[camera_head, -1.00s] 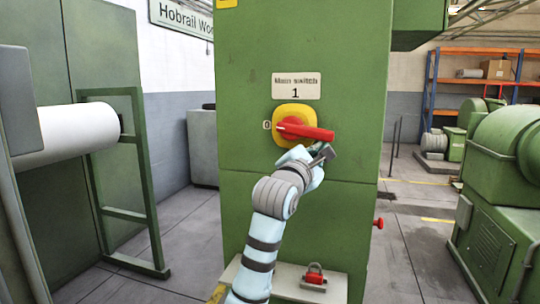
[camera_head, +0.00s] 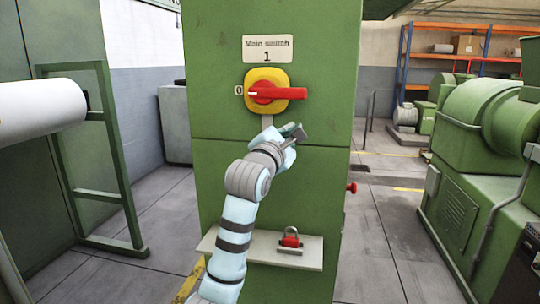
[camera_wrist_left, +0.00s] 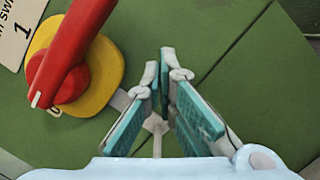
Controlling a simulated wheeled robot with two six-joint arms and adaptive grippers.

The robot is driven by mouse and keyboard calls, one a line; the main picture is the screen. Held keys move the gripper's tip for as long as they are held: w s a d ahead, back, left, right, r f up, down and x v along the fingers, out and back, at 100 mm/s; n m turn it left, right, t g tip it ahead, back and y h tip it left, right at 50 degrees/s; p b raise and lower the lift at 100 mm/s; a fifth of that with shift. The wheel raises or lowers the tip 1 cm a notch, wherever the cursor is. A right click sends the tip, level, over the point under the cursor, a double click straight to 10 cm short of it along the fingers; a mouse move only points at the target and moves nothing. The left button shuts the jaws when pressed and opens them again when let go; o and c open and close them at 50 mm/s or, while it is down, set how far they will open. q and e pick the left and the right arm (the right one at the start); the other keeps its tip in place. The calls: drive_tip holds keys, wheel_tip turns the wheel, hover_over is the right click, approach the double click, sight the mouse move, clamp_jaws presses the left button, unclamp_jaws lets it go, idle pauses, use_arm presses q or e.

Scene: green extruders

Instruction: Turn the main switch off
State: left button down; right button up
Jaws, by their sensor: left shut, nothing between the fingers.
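The main switch has a yellow round-cornered plate (camera_head: 281,76) and a red handle (camera_head: 285,94) on the green cabinet, under a sign reading "Main switch 1". The handle lies about level, its long end to the right and its white mark on the left beside the "0". My left gripper (camera_head: 300,132) is below the handle's right end, apart from it. In the left wrist view its fingertips (camera_wrist_left: 161,68) are close together with nothing between them. The red handle (camera_wrist_left: 75,45) and yellow plate (camera_wrist_left: 106,72) are to the upper left there. My right gripper is out of view.
A red padlock (camera_head: 290,238) sits on a pale shelf (camera_head: 310,256) low on the cabinet. A green frame with a white roller (camera_head: 40,108) stands at left, and green machinery (camera_head: 480,125) at right. Floor is open between cabinet and machinery.

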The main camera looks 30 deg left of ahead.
use_arm(q)
drive_tip(key=s+d+f, duration=0.2)
drive_tip(key=s+d, duration=0.1)
drive_tip(key=s, duration=0.6)
drive_tip(key=shift+f+b, duration=0.2)
drive_tip(key=shift+b, duration=0.25)
drive_tip(key=shift+s, duration=0.1)
